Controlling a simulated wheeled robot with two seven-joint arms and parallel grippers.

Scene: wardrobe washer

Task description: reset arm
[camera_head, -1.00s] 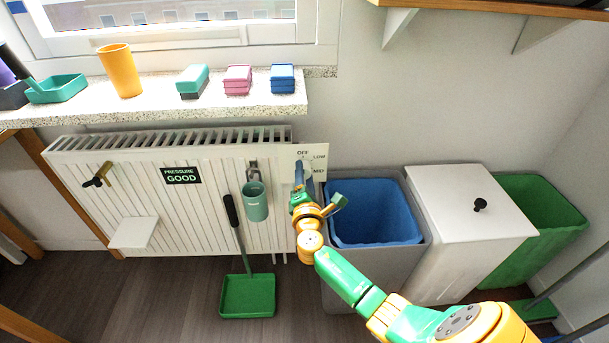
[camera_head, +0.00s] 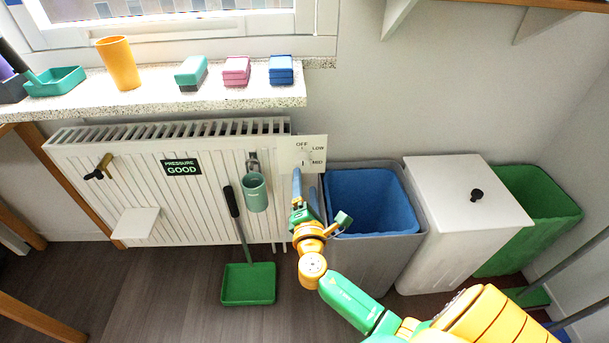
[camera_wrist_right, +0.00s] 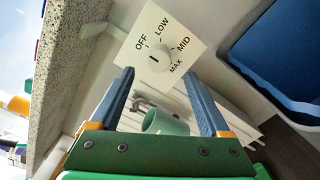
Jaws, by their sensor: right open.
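My right gripper (camera_head: 307,190) is open and empty, just below the white dial plate (camera_head: 318,143) on the wall at the radiator's right end. In the right wrist view its two blue fingers (camera_wrist_right: 158,80) stand apart, with the round white knob (camera_wrist_right: 153,57) beyond their tips, apart from them. The plate reads OFF, LOW, MID and MAX. The knob bears a short dark mark; which label it points at is hard to tell. My left gripper is not in view.
The radiator (camera_head: 150,205) carries a hanging green cup (camera_head: 256,195). A green dustpan (camera_head: 248,285) stands below. Right of my gripper are a blue-lined bin (camera_head: 372,200), a white lidded bin (camera_head: 465,225) and a green bin (camera_head: 545,205). The windowsill (camera_head: 150,104) holds small items.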

